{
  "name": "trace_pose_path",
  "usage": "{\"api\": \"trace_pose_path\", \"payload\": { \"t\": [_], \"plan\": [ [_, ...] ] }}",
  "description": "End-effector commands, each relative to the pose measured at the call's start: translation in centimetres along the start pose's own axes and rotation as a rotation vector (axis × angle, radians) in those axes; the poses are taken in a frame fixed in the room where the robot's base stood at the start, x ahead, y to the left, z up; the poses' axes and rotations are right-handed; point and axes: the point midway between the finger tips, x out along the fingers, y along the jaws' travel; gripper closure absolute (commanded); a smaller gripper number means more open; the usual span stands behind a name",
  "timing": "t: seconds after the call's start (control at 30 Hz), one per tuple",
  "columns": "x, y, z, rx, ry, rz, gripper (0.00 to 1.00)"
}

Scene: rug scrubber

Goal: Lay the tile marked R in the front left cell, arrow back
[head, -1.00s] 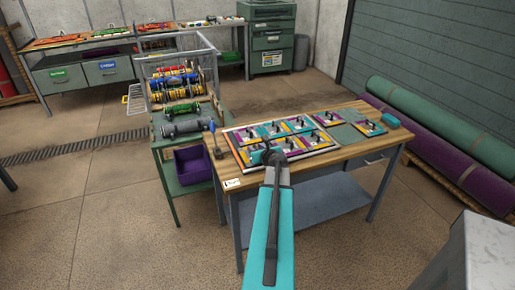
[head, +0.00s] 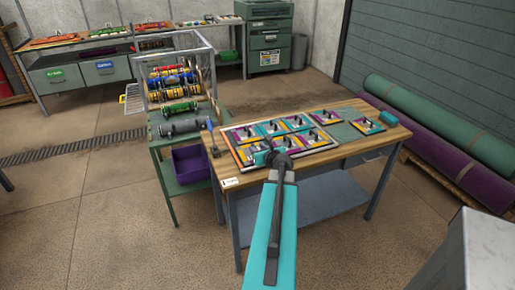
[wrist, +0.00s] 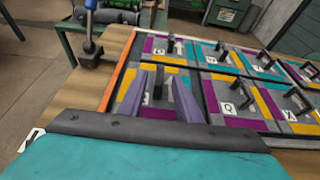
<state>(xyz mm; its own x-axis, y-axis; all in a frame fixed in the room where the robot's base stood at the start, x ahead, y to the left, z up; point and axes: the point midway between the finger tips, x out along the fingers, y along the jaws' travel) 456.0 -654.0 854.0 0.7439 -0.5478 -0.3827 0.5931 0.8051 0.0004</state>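The tile frame (head: 237,153) lies on the wooden workbench, with an orange strip along its left edge in the wrist view (wrist: 121,75). The tile's letter is mostly hidden by a finger.
Several more handled tiles fill the frame. A separate tile (head: 367,126) lies at the bench's right, near a teal block (head: 389,118). A blue-handled tool (wrist: 90,40) stands left of the frame. A green cart (head: 170,180) with a purple bin (head: 190,165) is at left.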

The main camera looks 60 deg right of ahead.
Motion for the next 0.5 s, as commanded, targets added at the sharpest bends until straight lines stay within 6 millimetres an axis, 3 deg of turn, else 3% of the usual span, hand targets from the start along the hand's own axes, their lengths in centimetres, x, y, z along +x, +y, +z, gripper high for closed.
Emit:
{"api": "trace_pose_path", "payload": {
  "t": [0.5],
  "plan": [
    [-5.4,0.1,0.0,-0.001,-0.001,-0.001,0.69]
  ]
}}
